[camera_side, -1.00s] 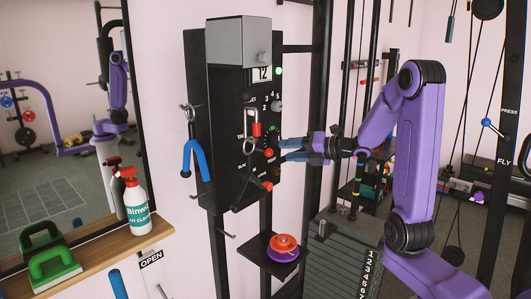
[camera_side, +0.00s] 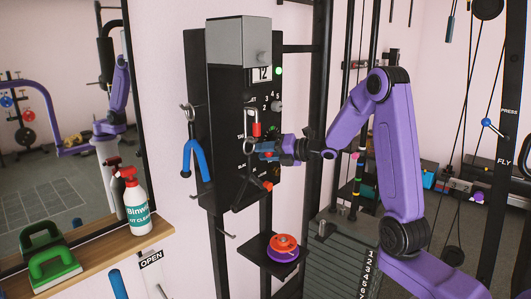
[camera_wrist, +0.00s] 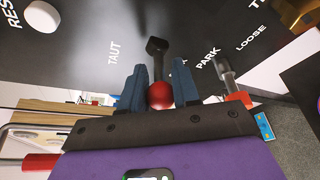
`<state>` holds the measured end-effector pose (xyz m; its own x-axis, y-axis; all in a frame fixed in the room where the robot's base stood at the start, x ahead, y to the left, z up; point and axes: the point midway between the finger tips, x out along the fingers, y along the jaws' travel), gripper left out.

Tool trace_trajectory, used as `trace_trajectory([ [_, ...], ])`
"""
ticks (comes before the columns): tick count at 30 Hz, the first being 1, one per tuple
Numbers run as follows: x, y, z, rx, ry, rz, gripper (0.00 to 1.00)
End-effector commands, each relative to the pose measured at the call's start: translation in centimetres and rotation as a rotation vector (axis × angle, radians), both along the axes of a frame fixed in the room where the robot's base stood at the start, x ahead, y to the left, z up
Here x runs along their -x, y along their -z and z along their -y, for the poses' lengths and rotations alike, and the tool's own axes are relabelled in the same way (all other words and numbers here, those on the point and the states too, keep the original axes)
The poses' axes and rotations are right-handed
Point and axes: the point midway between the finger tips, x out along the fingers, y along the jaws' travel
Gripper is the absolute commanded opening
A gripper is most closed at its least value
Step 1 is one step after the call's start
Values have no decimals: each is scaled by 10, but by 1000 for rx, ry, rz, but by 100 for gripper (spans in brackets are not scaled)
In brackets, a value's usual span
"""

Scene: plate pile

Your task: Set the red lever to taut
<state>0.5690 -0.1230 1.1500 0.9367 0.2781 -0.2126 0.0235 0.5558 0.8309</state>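The red lever shows in the wrist view as a red ball knob (camera_wrist: 159,95) on a short dark stem, standing out from a black panel (camera_wrist: 75,65). The words TAUT, PARK and LOOSE are printed around it, TAUT on the left and PARK to the right. My gripper (camera_wrist: 160,88) has its two blue fingers on either side of the knob. The knob fills most of the gap, and I cannot tell whether both fingers press on it.
A carabiner with a red sleeve (camera_side: 257,130) hangs just above my gripper. A lower handle with an orange-red end (camera_side: 268,186) juts out below it. A small shelf (camera_side: 267,262) carries orange and purple discs.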

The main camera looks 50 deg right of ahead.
Motion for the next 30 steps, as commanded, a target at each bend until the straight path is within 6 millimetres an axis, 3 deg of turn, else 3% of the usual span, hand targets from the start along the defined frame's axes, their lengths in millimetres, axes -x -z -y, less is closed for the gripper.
trace_trajectory([
  [1, 0, 0, 0, 0, 0, 0, 12],
  [2, 0, 0, 0, 0, 0, 0, 2],
  [3, 0, 0, 0, 0, 0, 0, 0],
  [17, 0, -4, 0, 2, 1, -53, 0],
  [30, -2, -15, 1, 5, 2, -258, 0],
])
